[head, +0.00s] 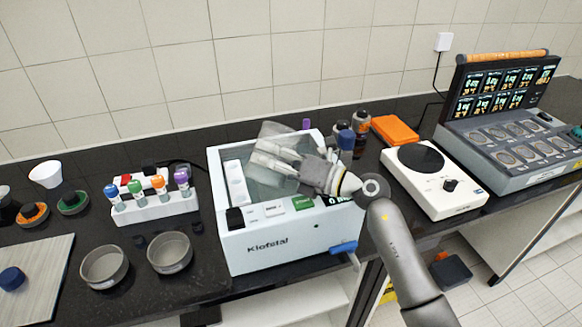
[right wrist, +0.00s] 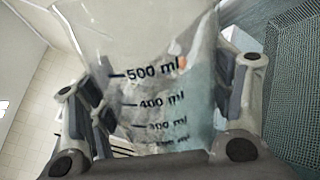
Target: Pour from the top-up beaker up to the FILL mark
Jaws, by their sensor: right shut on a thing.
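The clear beaker (right wrist: 160,75) fills the middle of the right wrist view, with black marks from 500 ml downward and some whitish, partly clear content. My right gripper (right wrist: 165,110) is shut on it, one finger on each side. In the head view the beaker (head: 275,130) looks tilted, above the open grey basin of the white machine (head: 290,238). My right gripper (head: 275,158) reaches over that basin from the right. I cannot make out a FILL mark or the level in the basin. My left gripper is not in view.
Two round pans (head: 104,266) and a rack of colour-capped tubes (head: 152,207) stand left of the machine. A white hotplate (head: 436,190) and an orange item (head: 395,131) are to its right. A blue handle (head: 343,247) sticks out at the machine's front.

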